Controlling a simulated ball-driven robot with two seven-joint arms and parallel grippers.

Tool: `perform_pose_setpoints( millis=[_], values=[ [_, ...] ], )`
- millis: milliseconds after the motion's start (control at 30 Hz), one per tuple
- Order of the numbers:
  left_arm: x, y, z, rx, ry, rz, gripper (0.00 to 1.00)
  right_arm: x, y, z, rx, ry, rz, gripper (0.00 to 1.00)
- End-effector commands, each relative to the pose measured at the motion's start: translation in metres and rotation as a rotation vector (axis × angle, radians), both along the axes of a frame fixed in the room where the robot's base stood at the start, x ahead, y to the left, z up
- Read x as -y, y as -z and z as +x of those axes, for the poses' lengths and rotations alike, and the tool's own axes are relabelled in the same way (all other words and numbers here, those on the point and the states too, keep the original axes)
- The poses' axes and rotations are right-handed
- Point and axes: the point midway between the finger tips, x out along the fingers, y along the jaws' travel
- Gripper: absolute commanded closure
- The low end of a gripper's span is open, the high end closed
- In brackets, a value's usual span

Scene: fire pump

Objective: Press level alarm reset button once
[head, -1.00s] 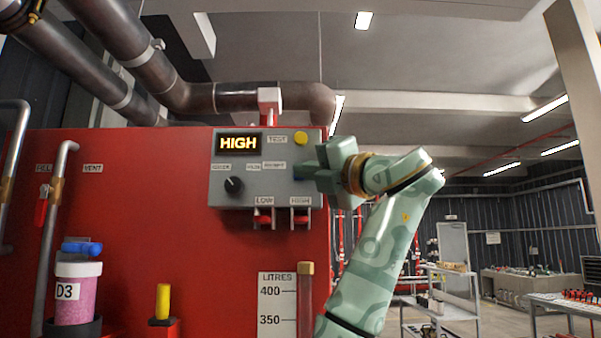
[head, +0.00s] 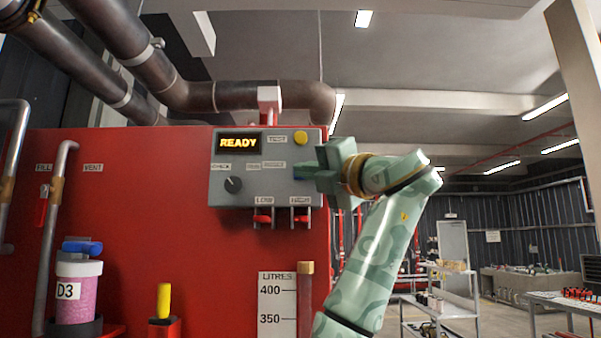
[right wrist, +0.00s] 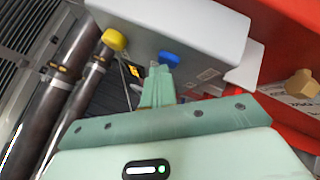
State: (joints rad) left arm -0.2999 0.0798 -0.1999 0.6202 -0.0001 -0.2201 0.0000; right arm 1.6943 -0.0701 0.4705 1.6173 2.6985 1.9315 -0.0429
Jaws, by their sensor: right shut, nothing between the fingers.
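The grey control box (head: 225,195) is on the front of the red tank. Its lit display (head: 239,143) reads READY. A yellow button (head: 300,138) is at its upper right, and a black knob (head: 233,185) is at its lower left. A blue button (right wrist: 170,60) shows beside my fingertips in the right wrist view; in the head view my gripper mostly covers it. My right gripper (right wrist: 158,70) is shut and empty, its tips at the blue button. I cannot tell whether they touch it. The left gripper is out of view.
The red tank (head: 140,225) fills the left. Two red-handled switches hang under the box. A pink D3 canister (head: 77,292), a yellow-handled part (head: 163,300) and a litres gauge (head: 277,305) are lower down. Pipes run above. Open room lies to the right.

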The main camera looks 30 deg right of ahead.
Motion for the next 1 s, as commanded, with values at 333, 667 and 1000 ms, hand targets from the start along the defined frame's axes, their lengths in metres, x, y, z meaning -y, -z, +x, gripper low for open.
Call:
perform_pose_setpoints(
  millis=[333, 667, 1000],
  values=[
    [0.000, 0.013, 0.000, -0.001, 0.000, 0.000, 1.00, -0.009, 0.002, -0.014, 0.000, 0.000, -0.001, 1.00],
    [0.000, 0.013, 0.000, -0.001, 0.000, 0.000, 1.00, -0.010, 0.001, -0.016, 0.000, 0.000, 0.000, 1.00],
    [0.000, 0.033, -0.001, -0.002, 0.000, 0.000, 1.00, -0.024, 0.003, -0.040, 0.003, 0.001, 0.000, 1.00]
  ],
)
